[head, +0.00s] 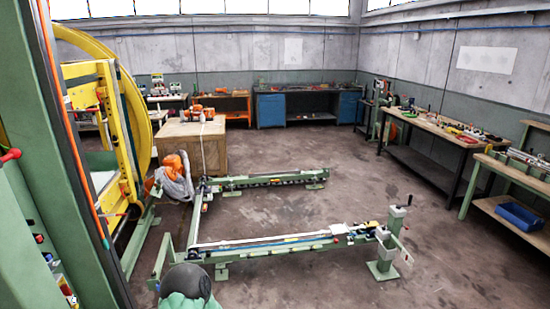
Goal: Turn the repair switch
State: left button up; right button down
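I cannot tell for sure which part is the repair switch. A red knob (10,156) sticks out at the left edge, by the green machine frame (62,150). Small red and dark controls (62,284) show low on the left, partly cut off and too small to read. The large yellow ring (138,120) of the machine stands upright behind the green frame. Neither of my grippers is in view.
A green rail frame (270,240) lies low across the floor in the middle. A wooden crate (192,148) stands behind it. Workbenches line the back and right walls, with a blue bin (520,216) at the right. The floor (340,205) is otherwise open.

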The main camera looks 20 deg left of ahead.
aim_at(65, 290)
jog(key=u, duration=0.5)
jog(key=l+u, duration=0.2)
jog(key=u, duration=0.3)
jog(key=i+l+u, duration=0.1)
jog(key=u, duration=0.35)
